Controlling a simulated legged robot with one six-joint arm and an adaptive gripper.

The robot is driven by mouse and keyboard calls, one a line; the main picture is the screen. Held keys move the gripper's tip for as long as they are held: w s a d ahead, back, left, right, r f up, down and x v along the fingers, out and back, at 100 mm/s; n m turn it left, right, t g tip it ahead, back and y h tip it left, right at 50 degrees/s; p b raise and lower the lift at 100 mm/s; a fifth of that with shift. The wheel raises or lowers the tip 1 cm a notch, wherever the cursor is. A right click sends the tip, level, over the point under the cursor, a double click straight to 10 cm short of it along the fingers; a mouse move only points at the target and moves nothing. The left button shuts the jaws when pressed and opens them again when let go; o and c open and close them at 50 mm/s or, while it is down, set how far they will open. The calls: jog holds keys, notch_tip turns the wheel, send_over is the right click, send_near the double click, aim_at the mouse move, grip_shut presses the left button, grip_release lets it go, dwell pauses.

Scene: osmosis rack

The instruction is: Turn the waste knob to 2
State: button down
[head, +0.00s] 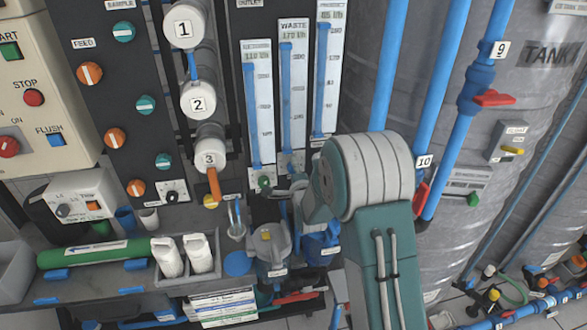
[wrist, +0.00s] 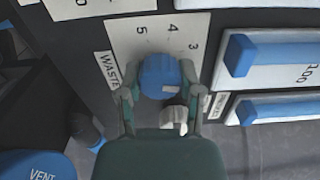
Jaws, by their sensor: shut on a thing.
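In the wrist view the blue waste knob (wrist: 160,72) sits on a pale dial plate (wrist: 122,30) marked with 3, 4 and 5. A tilted WASTE label (wrist: 106,70) lies left of it. My gripper (wrist: 160,82) is shut on the knob, one finger on each side. A small white mark shows on the knob's lower right. The 2 on the dial is not visible, and I cannot tell which number the knob points to. In the head view the WASTE flow meter (head: 293,95) reads about 170 l/h; my arm hides the knob there.
Blue meter tubes (wrist: 270,55) stand close right of my gripper in the wrist view. A VENT-labelled blue part (wrist: 38,165) is at lower left.

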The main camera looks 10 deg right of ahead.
jog(key=shift+f+m, duration=0.3)
jog(key=shift+m, duration=0.6)
jog(key=shift+s, duration=0.1)
jog(key=shift+c, duration=1.3)
grip_release()
jog(key=shift+f, duration=0.1)
jog(key=shift+r, duration=0.2)
jog(key=shift+s, duration=0.35)
jog(key=s, duration=1.1)
